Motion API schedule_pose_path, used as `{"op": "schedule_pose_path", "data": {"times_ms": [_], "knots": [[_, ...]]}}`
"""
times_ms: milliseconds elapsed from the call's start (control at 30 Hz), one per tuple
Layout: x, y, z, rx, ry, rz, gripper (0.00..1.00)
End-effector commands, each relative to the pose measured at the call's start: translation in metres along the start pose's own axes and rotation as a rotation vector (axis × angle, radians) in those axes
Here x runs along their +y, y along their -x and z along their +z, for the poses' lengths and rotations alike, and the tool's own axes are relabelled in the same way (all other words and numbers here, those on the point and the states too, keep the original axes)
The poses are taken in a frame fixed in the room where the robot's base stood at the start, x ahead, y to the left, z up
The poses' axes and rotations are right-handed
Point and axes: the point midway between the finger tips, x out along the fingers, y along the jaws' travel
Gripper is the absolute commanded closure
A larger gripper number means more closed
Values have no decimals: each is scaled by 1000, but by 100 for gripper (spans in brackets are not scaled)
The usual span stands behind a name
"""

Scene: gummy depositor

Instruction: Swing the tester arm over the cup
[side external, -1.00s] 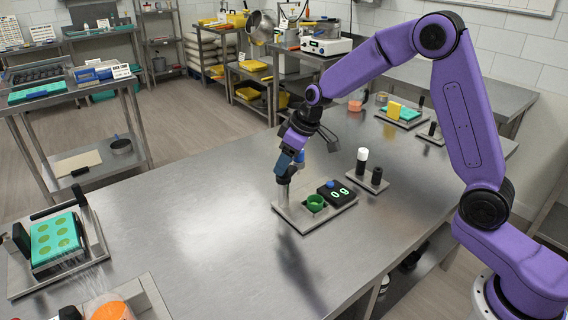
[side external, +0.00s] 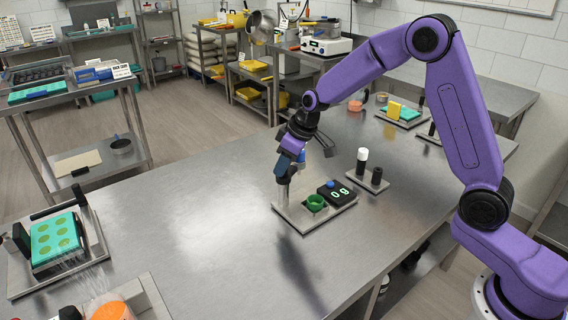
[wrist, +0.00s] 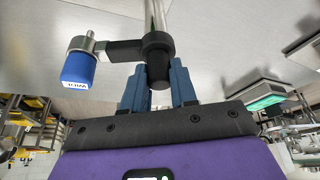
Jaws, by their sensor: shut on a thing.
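The tester stands on a steel base plate (side external: 292,214) on the table, with a green cup (side external: 316,203) and a black box reading "0 g" (side external: 337,193). In the wrist view, the black tester arm (wrist: 115,49) runs from its silver post (wrist: 155,14) to a blue probe (wrist: 79,69) at left. My gripper (wrist: 158,88) has its blue fingers on either side of the black knob (wrist: 158,65) of the arm. In the side view my gripper (side external: 285,168) is above the plate, left of the cup. The cup is not visible in the wrist view.
A small stand with a white-topped vial (side external: 362,160) and a black post is to the right of the tester. A teal mould tray (side external: 55,238) stands at the left of the table. The table between them is clear.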

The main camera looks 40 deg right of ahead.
Motion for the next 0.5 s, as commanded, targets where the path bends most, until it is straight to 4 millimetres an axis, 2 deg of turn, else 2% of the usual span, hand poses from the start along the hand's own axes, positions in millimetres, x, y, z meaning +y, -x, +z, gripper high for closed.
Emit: {"op": "schedule_pose_path", "data": {"times_ms": [267,500], "knots": [[-1,0,0,-1,-127,53,100],[-2,0,0,0,-309,131,100]]}}
